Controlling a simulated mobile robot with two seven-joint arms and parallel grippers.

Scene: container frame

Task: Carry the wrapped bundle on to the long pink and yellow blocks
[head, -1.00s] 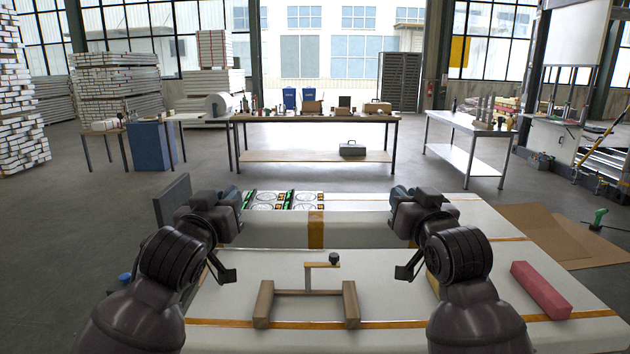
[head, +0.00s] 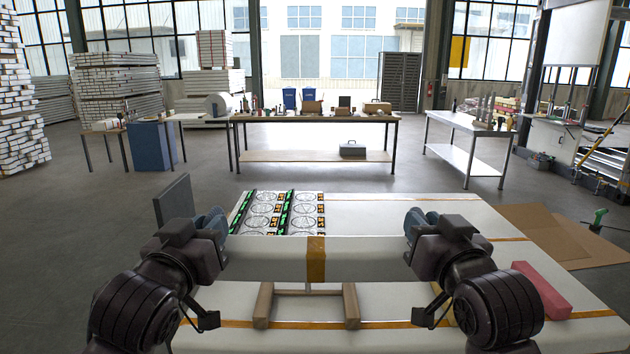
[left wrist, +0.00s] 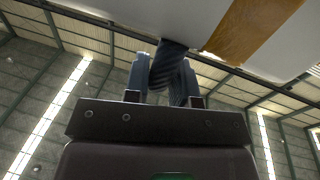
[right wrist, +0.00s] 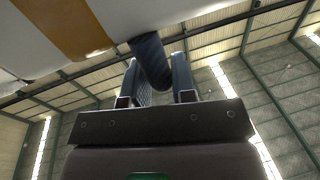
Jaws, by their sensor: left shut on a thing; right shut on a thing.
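The wrapped bundle (head: 365,258) is a long white package with a brown tape band round its middle. It hangs level between my two grippers above the near part of the white table. My left gripper (head: 213,225) is shut on a dark strap handle (left wrist: 168,66) at its left end, and my right gripper (head: 416,225) on a like handle (right wrist: 151,62) at its right end. The long pink block (head: 541,290) lies on the table at the right. A yellow block is mostly hidden by my right arm.
A wooden frame with two bars (head: 351,306) stands below the bundle, its upper part hidden by it. Patterned panels (head: 265,211) lie at the table's far left, beside an upright grey board (head: 174,199). The table's far right surface (head: 390,212) is clear.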

